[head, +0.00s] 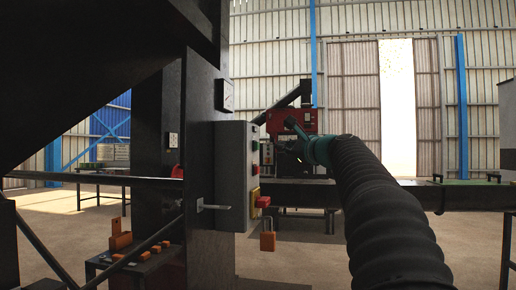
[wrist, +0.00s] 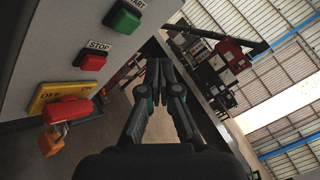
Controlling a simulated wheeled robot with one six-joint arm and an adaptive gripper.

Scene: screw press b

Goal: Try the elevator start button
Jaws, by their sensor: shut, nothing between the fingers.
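A grey control box (head: 232,190) is fixed to the dark press column. In the wrist view its face (wrist: 60,35) is tilted at the upper left. It carries a green button (wrist: 124,20) labelled START, partly cut by the top edge. Below are a red STOP button (wrist: 92,62) and a red switch (wrist: 68,112) on a yellow ON/OFF plate. The green button also shows side-on in the head view (head: 255,146). My gripper (wrist: 160,65) is shut and empty, to the right of the buttons and apart from them. In the head view it (head: 290,124) is right of the box.
An orange padlock (wrist: 51,141) hangs at the red switch. A red machine (head: 290,122) stands behind my gripper on a long dark bench (head: 380,194). Orange blocks (head: 121,241) lie on a low stand at the left.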

